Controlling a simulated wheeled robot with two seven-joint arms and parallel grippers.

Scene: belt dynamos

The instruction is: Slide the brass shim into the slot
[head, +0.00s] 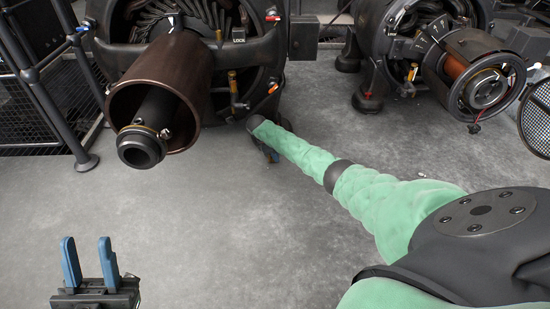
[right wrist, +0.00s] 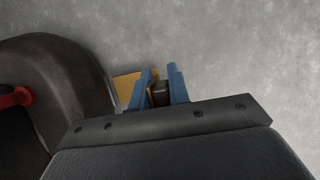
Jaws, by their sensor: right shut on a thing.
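My right gripper (right wrist: 163,88) is shut on the brass shim (right wrist: 126,88). In the right wrist view the shim's yellow plate shows beside the left blue finger, and a small dark piece sits between the fingers. In the head view the right arm's green sleeve reaches to the foot of the left dynamo (head: 172,75); only a bit of blue of that gripper shows, and the shim cannot be made out there. My left gripper (head: 90,264) is at the bottom left, fingers upright, apart and empty. I cannot pick out the slot in either view.
A dark curved housing (right wrist: 65,75) stands close left of the right gripper, with a red part (right wrist: 16,98) beside it. A second dynamo (head: 440,55) stands at the back right. A railing (head: 50,105) runs along the left. The grey floor (head: 225,220) between is clear.

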